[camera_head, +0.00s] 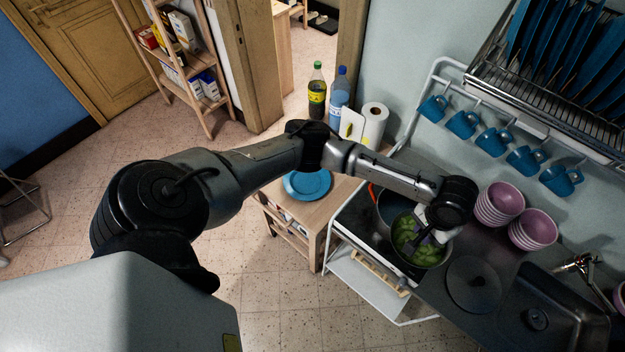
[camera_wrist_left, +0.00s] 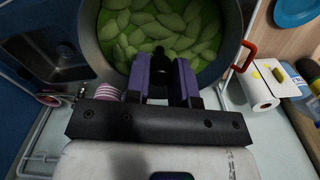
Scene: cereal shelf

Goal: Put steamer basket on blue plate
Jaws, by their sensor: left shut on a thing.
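The steamer basket (camera_head: 405,232) is full of green dumplings and shows at the stove in the head view. It also fills the top of the left wrist view (camera_wrist_left: 130,45). A grey-blue pot (camera_head: 386,207) with a red handle shows at its rim; I cannot tell how far the basket is raised from it. My left gripper (camera_head: 428,238) points down over the basket. Its purple-padded fingers (camera_wrist_left: 162,80) are shut on the basket's dark central handle (camera_wrist_left: 157,60). The blue plate (camera_head: 307,184) lies empty on the wooden cart. My right gripper is out of view.
Bottles (camera_head: 317,90) and a paper roll (camera_head: 374,122) stand behind the plate. A dark round lid (camera_head: 473,284), stacked pink bowls (camera_head: 499,203) and a sink (camera_head: 545,315) are to the right. Blue mugs (camera_head: 462,124) hang from a rail above.

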